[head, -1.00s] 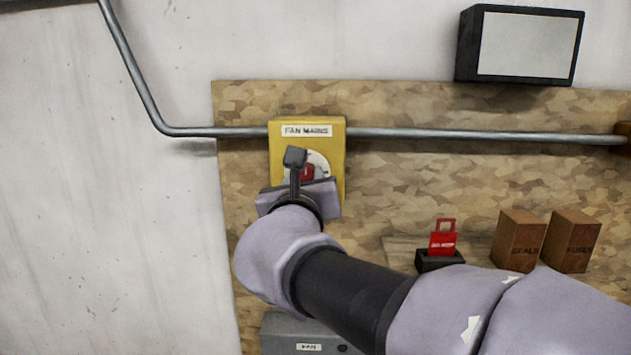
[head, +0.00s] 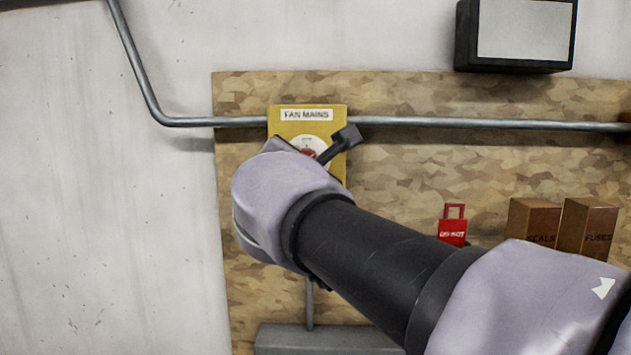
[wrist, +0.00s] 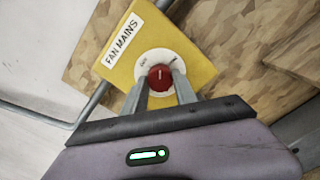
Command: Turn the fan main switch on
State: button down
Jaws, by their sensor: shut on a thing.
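The yellow switch box (head: 283,127) labelled FAN MAINS is fixed to the patterned board. It also shows in the wrist view (wrist: 200,62), tilted in the picture. Its red knob (wrist: 160,77) sits on a white round dial (wrist: 153,58) with small markings that I cannot fully read. My gripper (wrist: 161,84) is shut on the red knob, one finger on each side. In the head view the knob (head: 309,154) is mostly hidden by my wrist.
A grey conduit (head: 450,123) runs across the board. A red lockout tag (head: 453,228) and two brown boxes, seals (head: 533,225) and fuses (head: 588,230), stand at right. A grey box (head: 325,338) is below. A dark-framed panel (head: 520,28) hangs upper right.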

jog(key=shift+m+b, duration=3.05)
jog(key=shift+m, duration=0.95)
jog(key=c, duration=1)
grip_release()
jog(key=shift+s, duration=0.1)
